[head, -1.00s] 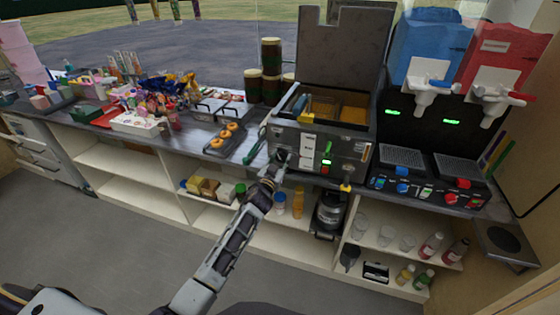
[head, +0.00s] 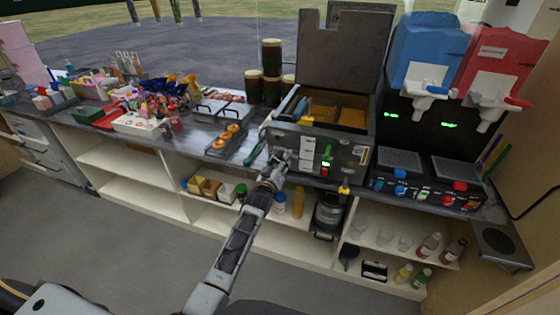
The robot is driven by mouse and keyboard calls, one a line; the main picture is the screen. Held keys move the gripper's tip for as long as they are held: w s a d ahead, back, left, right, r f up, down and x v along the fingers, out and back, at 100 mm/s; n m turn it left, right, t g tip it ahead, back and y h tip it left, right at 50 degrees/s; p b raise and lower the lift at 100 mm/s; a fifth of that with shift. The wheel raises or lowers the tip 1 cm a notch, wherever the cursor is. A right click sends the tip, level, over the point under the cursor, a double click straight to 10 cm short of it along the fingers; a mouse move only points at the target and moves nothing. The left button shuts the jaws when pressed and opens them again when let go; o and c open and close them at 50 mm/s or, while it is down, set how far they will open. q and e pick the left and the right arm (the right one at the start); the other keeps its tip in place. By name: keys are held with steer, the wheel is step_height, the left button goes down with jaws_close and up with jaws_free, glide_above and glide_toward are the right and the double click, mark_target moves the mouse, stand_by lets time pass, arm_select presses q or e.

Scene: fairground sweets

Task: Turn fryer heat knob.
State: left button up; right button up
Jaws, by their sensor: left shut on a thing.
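The fryer (head: 345,157) stands on the counter with its lid (head: 345,50) raised and its oil wells open. Its front panel carries a white label, a small green display and a red control. My left gripper (head: 279,157) is at the left part of the front panel, shut on the heat knob, which the fingers mostly hide. My right gripper is not in the head view.
A slush machine with blue (head: 425,45) and red (head: 510,55) tanks stands right of the fryer. A tray with doughnuts (head: 229,133) and green tongs (head: 254,155) lie to the left. Open shelves below hold bottles, cups and a black canister (head: 328,211).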

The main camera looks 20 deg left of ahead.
arm_select(q)
steer(key=shift+n+p, duration=0.3)
steer(key=shift+n, duration=0.5)
steer(key=o, duration=1)
steer(key=shift+s+a, duration=0.2)
steer(key=shift+s, duration=5.75)
